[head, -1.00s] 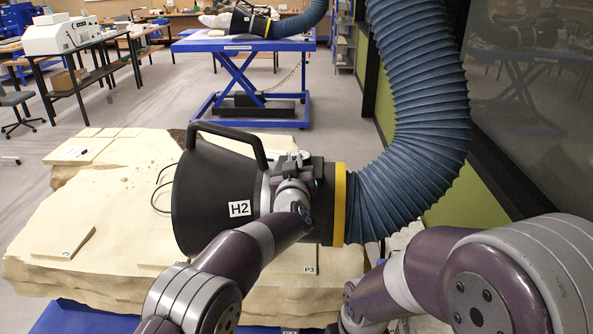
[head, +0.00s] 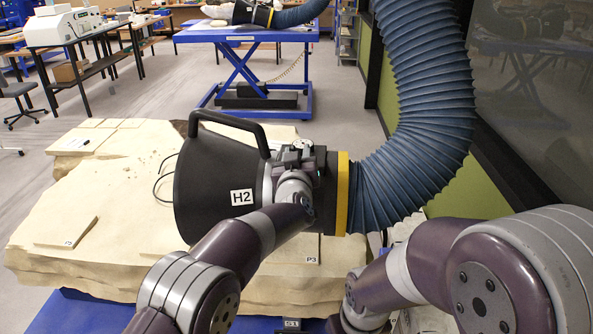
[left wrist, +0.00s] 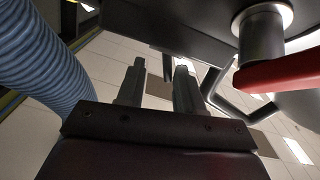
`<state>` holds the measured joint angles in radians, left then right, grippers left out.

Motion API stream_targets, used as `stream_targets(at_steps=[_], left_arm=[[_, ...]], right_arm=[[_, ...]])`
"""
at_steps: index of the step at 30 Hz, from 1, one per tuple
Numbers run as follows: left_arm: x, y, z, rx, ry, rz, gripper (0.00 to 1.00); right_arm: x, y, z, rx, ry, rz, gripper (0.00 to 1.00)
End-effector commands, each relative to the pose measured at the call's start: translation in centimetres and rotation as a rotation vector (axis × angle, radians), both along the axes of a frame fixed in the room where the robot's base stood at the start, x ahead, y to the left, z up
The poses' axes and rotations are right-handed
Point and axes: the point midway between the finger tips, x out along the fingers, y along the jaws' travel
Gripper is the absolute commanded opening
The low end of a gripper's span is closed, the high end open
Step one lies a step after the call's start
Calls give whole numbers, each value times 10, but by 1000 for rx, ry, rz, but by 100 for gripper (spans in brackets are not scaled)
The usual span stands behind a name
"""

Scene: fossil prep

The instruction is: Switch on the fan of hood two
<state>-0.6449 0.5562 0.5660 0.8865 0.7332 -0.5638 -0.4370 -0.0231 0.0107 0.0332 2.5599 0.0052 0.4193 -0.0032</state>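The black hood labelled H2 (head: 215,190) stands over the pale rock slab, with a handle on top and a yellow ring (head: 342,193) joining it to a blue hose. A small green light shows on the dark part beside the ring. My left gripper (head: 303,152) is at the hood's near side, close to this part; its fingertips are hard to make out there. In the left wrist view, its two fingers (left wrist: 160,80) are apart with nothing held between them. A red lever (left wrist: 280,72) on a metal stem is to their right.
The blue hose (head: 425,110) rises on the right beside a dark glass panel (head: 535,100). The rock slab (head: 110,210) carries flat pieces, one marked P3 (head: 313,248). Another hood (head: 252,14) lies over a blue lift table (head: 245,36) behind. My right arm fills the lower right.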

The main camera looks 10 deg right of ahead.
Motion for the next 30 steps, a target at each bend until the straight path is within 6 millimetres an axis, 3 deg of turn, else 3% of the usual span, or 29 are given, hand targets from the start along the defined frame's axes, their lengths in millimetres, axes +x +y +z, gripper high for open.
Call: stream_targets(at_steps=[9,15,27,29,30], left_arm=[[-71,19,-6,-2,-2,-3,36],[-104,29,-2,-2,-2,-2,36],[-111,31,-1,-9,4,-2,36],[-114,24,-9,-19,49,-40,36],[-119,17,-25,-1,100,-82,36]], right_arm=[[0,0,-42,0,1,0,43],[0,0,-51,0,0,0,43],[0,0,-51,0,0,0,43],[0,0,-51,0,0,0,43],[0,0,-51,0,0,0,43]])
